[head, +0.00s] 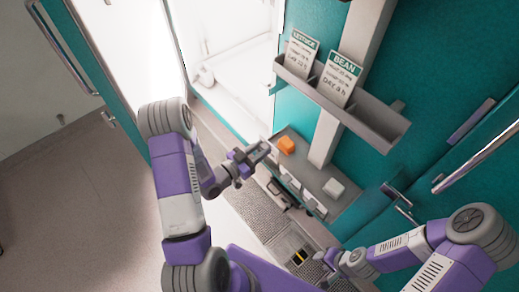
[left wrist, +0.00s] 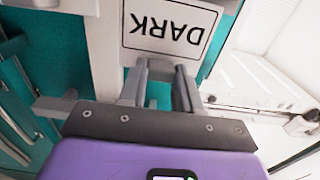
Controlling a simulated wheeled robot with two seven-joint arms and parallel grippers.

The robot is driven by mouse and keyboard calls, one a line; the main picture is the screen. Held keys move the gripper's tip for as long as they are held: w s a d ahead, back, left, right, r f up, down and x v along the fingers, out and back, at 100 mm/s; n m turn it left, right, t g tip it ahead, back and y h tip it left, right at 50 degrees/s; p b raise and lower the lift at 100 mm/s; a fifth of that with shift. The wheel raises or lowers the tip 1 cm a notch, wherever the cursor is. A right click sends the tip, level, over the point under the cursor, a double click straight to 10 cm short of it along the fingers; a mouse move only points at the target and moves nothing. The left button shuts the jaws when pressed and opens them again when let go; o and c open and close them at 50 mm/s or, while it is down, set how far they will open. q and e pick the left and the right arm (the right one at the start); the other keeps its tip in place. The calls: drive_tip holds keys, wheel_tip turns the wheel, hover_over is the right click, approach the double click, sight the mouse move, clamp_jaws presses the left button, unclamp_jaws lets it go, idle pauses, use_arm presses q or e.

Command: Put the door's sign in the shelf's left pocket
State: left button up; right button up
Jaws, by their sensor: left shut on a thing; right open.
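My left gripper (head: 258,155) is shut on a white sign (left wrist: 170,28) lettered DARK, which reads upside down in the left wrist view. The fingers (left wrist: 168,85) meet the sign at its lower edge in that view. In the head view I cannot make out the sign's face. A grey shelf (head: 385,122) on the teal wall holds a LETTUCE card (head: 298,55) at its left and a BEAN card (head: 340,77) beside it; its right part looks empty. My left gripper is below and left of this shelf. My right gripper (head: 328,268) is open and low at the right.
A grey post (head: 330,135) runs down the wall. A lit white chamber (head: 235,75) stands open to the left. A chrome handle (head: 475,160) sticks out at the right.

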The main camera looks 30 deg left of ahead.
use_arm(q)
drive_tip(key=shift+f, duration=0.2)
drive_tip(key=shift+f, duration=0.3)
drive_tip(key=shift+f, duration=0.25)
idle(0.4)
drive_tip(key=shift+f, duration=0.25)
drive_tip(key=shift+f, duration=0.2)
idle(0.4)
drive_tip(key=shift+f, duration=0.35)
drive_tip(key=shift+f, duration=0.3)
drive_tip(key=shift+f, duration=0.25)
drive_tip(key=shift+f, duration=0.35)
idle(0.7)
